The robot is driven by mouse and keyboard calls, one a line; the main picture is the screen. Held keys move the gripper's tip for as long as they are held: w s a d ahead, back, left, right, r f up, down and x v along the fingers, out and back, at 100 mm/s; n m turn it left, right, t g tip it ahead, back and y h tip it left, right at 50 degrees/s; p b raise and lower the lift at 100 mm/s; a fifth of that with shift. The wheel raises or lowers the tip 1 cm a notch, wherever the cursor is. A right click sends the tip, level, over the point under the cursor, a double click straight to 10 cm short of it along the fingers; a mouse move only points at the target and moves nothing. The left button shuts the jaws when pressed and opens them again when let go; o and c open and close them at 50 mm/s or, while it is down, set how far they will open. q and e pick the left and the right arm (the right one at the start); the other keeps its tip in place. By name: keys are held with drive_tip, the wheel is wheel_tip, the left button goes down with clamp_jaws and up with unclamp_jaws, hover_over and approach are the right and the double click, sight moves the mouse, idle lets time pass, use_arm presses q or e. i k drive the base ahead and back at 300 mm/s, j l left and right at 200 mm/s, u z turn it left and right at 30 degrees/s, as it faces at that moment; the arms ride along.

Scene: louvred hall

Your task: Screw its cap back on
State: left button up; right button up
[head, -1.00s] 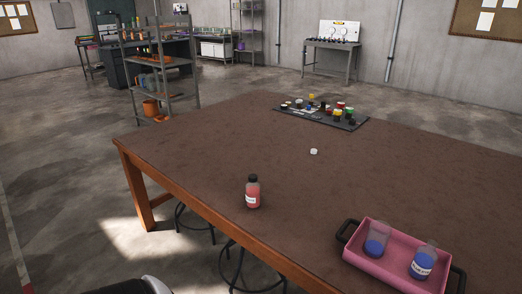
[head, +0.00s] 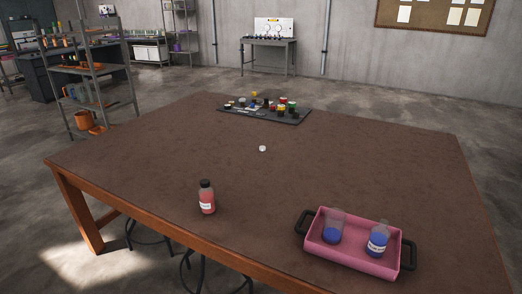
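A small white piece (head: 263,148), which looks like a cap, lies alone on the brown table (head: 350,150). A bottle of red liquid (head: 207,200) with a white label and black cap stands upright near the table's front left edge. A pink tray (head: 350,259) at the front right holds two clear containers of blue liquid. The left one (head: 333,234) shows no label and looks wide at the top. The right one (head: 378,241) has a white label and a narrower neck. Whether either has a cap is too small to tell. Neither gripper is in view.
A dark board (head: 297,121) with several small coloured items lies at the table's back. The tray has black handles at both ends. Stools (head: 205,270) stand under the front edge; a shelf rack (head: 105,90) stands at left.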

sight(378, 238)
drive_tip(key=i+j+z, duration=0.35)
drive_tip(key=i, duration=0.15)
drive_tip(key=i+j+z, duration=0.65)
drive_tip(key=i+j, duration=0.2)
drive_tip(key=j, duration=0.1)
